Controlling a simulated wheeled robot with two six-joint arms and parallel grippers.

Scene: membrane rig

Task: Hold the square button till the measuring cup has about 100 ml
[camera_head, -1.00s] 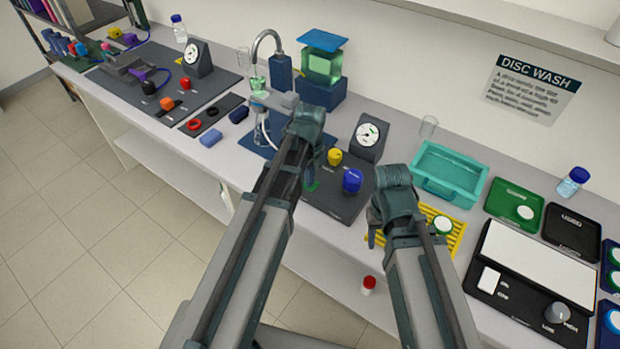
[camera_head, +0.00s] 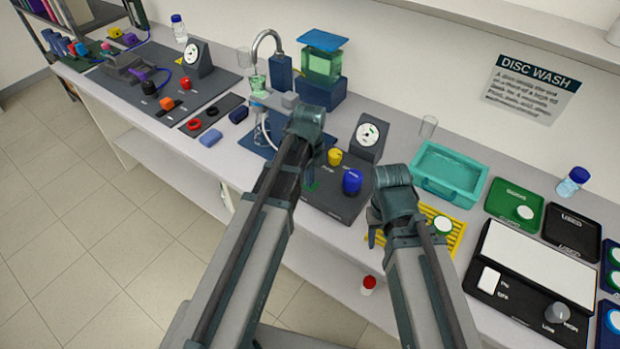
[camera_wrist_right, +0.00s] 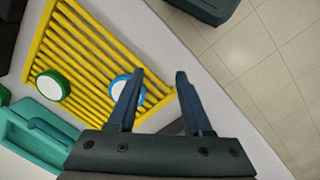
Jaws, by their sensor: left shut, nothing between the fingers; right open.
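A clear cup (camera_head: 258,83) with green liquid in its lower part stands under the curved tap (camera_head: 268,40); its scale is too small to read. My left gripper (camera_head: 311,175) is shut and empty, pointing down over the dark control panel (camera_head: 335,205). A small green patch (camera_head: 312,187) shows at its tip; I cannot tell whether this is the square button or whether the fingers touch it. My right gripper (camera_head: 372,238) is open and empty over the edge of the yellow rack (camera_head: 455,240). It also shows in the right wrist view (camera_wrist_right: 160,75).
The panel carries a yellow knob (camera_head: 335,157), a blue knob (camera_head: 352,180) and a dial gauge (camera_head: 369,135). A green liquid tank (camera_head: 322,65) stands behind. A teal tray (camera_head: 448,172) lies right. A blue-rimmed disc (camera_wrist_right: 121,87) is beside my right gripper's left finger.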

